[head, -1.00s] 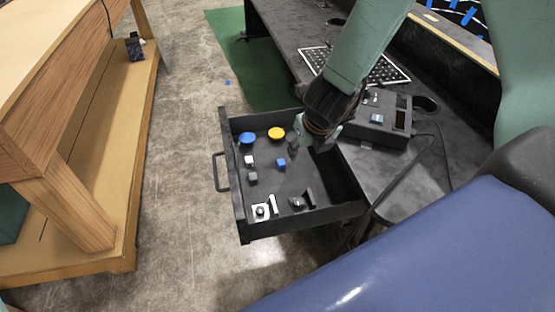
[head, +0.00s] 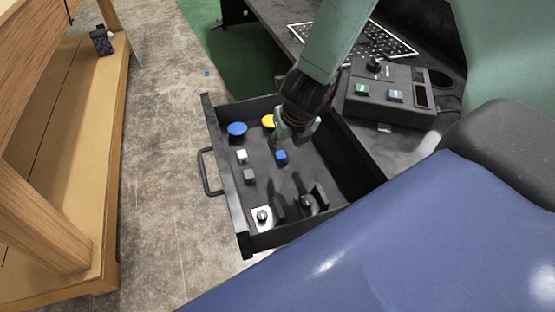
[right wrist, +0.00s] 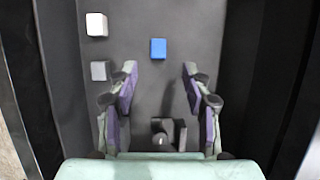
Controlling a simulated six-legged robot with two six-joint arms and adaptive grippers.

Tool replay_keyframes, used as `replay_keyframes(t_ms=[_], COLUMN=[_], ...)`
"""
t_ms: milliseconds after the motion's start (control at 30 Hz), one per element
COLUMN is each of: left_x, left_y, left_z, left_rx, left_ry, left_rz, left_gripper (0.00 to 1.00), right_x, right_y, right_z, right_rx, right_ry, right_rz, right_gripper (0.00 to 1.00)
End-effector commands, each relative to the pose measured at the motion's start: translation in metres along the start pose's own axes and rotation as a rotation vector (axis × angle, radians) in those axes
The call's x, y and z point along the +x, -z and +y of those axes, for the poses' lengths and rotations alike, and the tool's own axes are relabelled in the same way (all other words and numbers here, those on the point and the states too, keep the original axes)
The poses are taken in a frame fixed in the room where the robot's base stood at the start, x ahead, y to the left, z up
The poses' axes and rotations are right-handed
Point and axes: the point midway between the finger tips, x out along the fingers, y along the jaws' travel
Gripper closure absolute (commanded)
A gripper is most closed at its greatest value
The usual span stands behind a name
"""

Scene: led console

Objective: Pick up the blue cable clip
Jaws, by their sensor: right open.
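The blue cable clip (head: 281,157) is a small blue block on the floor of the open black drawer (head: 222,150). In the right wrist view the clip (right wrist: 158,48) lies beyond my fingertips, roughly centred between them. My right gripper (head: 296,138) is over the drawer, close to the clip in the head view. In the right wrist view the right gripper (right wrist: 160,80) is open, with nothing between its fingers. My left gripper is not in view.
In the drawer lie a blue disc (head: 237,130), a yellow disc (head: 268,121), a white block (head: 242,156), a grey block (head: 249,175) and dark parts (head: 306,202) near the front. A control box (head: 388,96) stands on the desk. A wooden bench (head: 107,225) is at left.

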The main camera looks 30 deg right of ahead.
Motion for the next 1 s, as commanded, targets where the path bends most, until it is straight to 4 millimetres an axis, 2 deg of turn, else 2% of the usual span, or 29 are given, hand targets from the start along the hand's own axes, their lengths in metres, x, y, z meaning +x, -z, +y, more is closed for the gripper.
replay_keyframes(t_ms=[267,500,600,867,1000], left_x=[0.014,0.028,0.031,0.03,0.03], left_y=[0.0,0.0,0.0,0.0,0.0], left_z=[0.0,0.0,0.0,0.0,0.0], left_rx=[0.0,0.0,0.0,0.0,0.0], left_ry=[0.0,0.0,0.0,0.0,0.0], left_rz=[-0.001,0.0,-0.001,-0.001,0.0], left_gripper=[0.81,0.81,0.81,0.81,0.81], right_x=[0.029,0.064,0.072,0.074,0.075], right_y=[0.004,0.0,-0.001,-0.004,-0.004], right_z=[0.0,0.003,0.003,0.004,0.004], right_rx=[0.0,-0.001,-0.002,-0.001,0.0], right_ry=[0.0,0.0,-0.001,-0.001,-0.001], right_rz=[0.003,0.002,0.002,0.001,0.001], right_gripper=[0.51,0.51,0.51,0.51,0.6])
